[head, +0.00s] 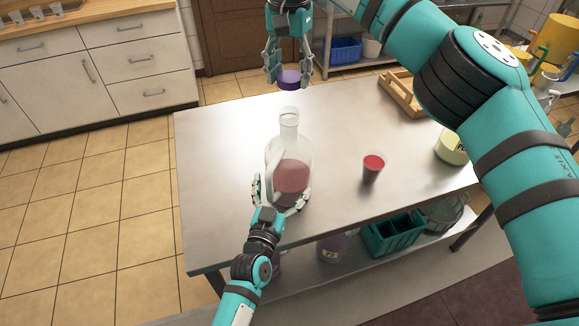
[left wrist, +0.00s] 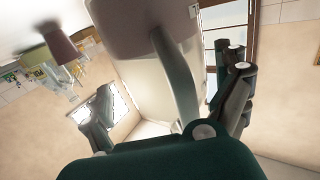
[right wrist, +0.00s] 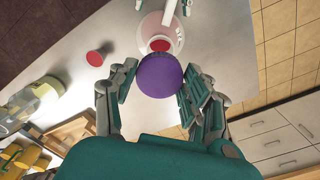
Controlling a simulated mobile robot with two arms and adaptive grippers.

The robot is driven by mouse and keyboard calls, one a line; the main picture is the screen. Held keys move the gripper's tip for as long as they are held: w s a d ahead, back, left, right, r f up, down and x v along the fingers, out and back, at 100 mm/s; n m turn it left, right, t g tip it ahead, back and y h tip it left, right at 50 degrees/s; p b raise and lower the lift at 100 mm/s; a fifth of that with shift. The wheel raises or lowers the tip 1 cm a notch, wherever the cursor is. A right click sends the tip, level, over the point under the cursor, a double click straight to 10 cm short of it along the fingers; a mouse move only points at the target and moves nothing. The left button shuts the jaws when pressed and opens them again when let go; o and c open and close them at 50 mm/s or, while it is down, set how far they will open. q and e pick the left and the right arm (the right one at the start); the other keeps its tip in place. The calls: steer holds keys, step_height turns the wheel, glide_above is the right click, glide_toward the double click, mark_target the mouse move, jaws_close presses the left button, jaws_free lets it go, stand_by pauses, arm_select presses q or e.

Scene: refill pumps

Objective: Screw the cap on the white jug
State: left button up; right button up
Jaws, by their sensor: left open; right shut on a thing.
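The white jug (head: 289,160) stands upright on the metal table, partly filled with red liquid, with its neck open at the top. My left gripper (head: 283,196) is around the jug's lower body with its fingers open. In the left wrist view the jug (left wrist: 150,25) and its handle loom close between the open fingers (left wrist: 170,105). My right gripper (head: 289,72) is shut on the purple cap (head: 289,80) and holds it in the air above and beyond the jug's neck. In the right wrist view the cap (right wrist: 160,76) sits between the fingertips, partly over the jug.
A cup of red liquid (head: 373,168) stands right of the jug. A jar with yellowish contents (head: 450,149) and a wooden tray (head: 400,95) are further right. The table (head: 225,150) is clear at left. A green crate (head: 393,234) is on the lower shelf.

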arm_select(q)
steer(key=shift+w+d, duration=0.1)
steer(key=shift+w, duration=0.4)
arm_select(e)
steer(key=shift+s, duration=0.1)
arm_select(q)
steer(key=shift+s+r, duration=0.1)
steer(key=c, duration=1.3)
arm_select(e)
steer(key=shift+a, duration=0.1)
arm_select(q)
jaws_close()
arm_select(e)
steer(key=shift+w+d+f, duration=0.1)
steer(key=shift+w+f, duration=0.25)
steer(key=shift+f, duration=0.45)
steer(key=shift+w+d+f, duration=0.15)
steer(key=shift+w+f, duration=0.15)
steer(key=shift+f, duration=0.5)
steer(key=shift+w+d+f, duration=0.1)
steer(key=shift+w+f, duration=0.25)
steer(key=shift+f, duration=0.45)
